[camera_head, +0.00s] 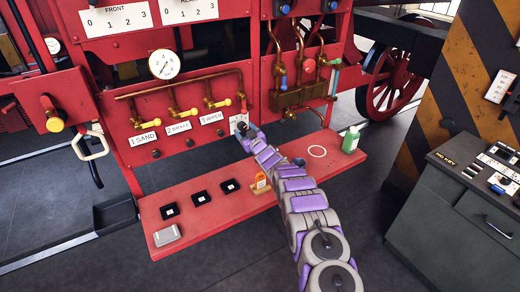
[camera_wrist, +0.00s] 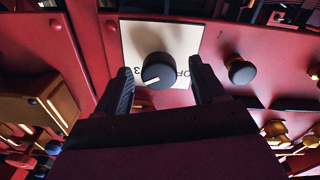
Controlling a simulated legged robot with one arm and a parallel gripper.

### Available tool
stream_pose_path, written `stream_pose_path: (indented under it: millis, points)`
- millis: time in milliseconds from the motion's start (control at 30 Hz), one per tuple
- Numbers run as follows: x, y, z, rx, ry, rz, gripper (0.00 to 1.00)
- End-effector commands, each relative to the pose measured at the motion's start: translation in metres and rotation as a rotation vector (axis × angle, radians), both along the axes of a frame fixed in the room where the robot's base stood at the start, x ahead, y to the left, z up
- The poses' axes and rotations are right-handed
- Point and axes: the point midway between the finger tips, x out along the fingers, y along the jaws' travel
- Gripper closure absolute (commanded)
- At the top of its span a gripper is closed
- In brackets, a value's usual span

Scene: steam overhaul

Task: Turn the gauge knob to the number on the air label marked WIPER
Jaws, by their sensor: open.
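The air label marked WIPER (camera_head: 211,118) is a white plate on the red panel, and the number before the word looks like 3. A round black knob (camera_wrist: 158,70) with a white pointer mark sits on a white plate (camera_wrist: 178,39) in the wrist view. The mark points to the lower left in that picture. A 3 and part of a word show on the plate; the rest is hidden. My gripper (camera_wrist: 160,74) is open, with one finger on each side of the knob. I cannot tell whether they touch it. In the head view my gripper (camera_head: 243,132) is at the panel, right of WIPER.
A round white gauge (camera_head: 164,64) is above the SAND (camera_head: 143,138) and BRAKE (camera_head: 178,128) labels. Yellow-handled valves sit above the labels. A dark knob (camera_wrist: 240,70) is beside the plate.

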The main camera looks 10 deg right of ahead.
Motion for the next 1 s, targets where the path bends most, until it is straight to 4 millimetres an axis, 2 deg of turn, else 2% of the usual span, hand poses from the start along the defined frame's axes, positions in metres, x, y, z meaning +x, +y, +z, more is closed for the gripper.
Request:
stream_pose_path:
  millis: [567,1000]
  points:
    - [-0.047,-0.016,-0.001,0.001,0.001,-0.007,0.31]
    - [-0.098,-0.031,-0.005,0.001,0.003,-0.007,0.31]
